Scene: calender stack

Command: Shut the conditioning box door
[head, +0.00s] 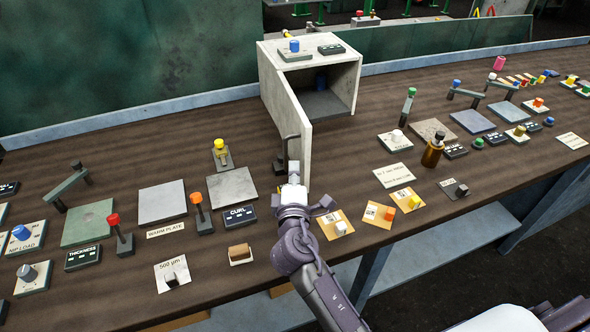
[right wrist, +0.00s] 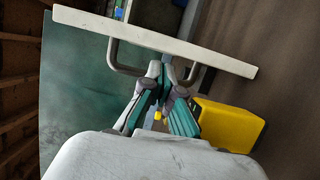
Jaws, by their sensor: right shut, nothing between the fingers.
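The conditioning box (head: 276,78) is a pale box at the back of the bench, its front open onto a dark inside with a blue-topped item in it. Its door (head: 306,145) stands swung out toward me from the box's left front edge. A dark bar handle (head: 284,150) is on the door's left side. My right gripper (head: 291,182) is shut and empty at the door's near end, by the handle. In the right wrist view the fingertips (right wrist: 167,72) are beside the handle (right wrist: 125,70), below the pale door (right wrist: 160,42); contact is unclear. My left gripper is out of view.
Left of the door are a yellow-knobbed lever (head: 220,150), a grey plate (head: 232,188) and a CURL display (head: 238,217). Right of it stand a brown bottle (head: 432,154) and a green-topped lever (head: 408,104). Orange cards (head: 336,224) lie near the gripper.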

